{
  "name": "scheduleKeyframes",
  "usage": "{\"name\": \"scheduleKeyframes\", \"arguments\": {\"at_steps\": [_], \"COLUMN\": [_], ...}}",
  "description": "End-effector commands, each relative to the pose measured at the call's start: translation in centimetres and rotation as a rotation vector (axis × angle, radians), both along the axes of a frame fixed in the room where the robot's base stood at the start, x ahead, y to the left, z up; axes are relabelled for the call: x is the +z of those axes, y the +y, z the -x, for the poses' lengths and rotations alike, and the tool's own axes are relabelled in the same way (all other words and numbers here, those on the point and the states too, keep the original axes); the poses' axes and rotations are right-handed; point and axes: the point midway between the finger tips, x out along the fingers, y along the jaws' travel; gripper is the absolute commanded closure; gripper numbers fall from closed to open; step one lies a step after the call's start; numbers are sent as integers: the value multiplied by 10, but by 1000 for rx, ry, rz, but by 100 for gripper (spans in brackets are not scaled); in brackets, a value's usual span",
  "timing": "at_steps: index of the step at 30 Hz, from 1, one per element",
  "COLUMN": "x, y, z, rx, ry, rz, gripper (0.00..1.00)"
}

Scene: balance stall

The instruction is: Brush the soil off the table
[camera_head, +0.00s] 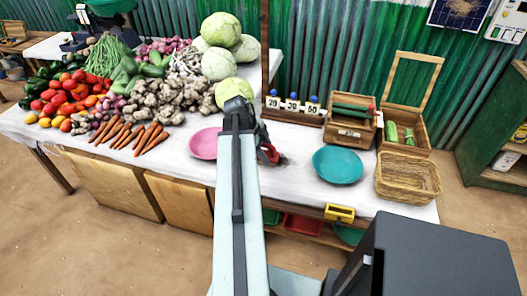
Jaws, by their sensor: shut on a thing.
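The table (305,147) has a white cover and crosses the middle of the view. My arm reaches up from the bottom to its front part. My gripper (262,146) is low over the table, between a pink plate and a teal plate. It is shut on a small red and dark thing (269,154), which seems to be the brush; the arm hides much of it. A faint dark patch that may be soil (284,159) lies just right of it. Whether the brush touches the table I cannot tell.
The pink plate (204,144) is close on the left and the teal plate (337,166) on the right. A wicker basket (408,178), wooden boxes (350,128) and number cards (292,106) stand further right and back. Vegetables (150,85) fill the left side.

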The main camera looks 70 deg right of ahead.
Motion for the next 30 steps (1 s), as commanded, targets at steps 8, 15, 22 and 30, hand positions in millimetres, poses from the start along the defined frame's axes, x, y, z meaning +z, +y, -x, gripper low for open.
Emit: {"name": "scheduleKeyframes", "arguments": {"at_steps": [8, 15, 22, 30], "x": [1, 0, -2, -2], "y": [-1, -1, -2, -3], "z": [23, 31, 54, 63], "rx": [-1, -3, -3, -2], "ry": [0, -1, -1, 0], "rz": [0, 0, 1, 1], "gripper": [84, 84, 84, 84]}}
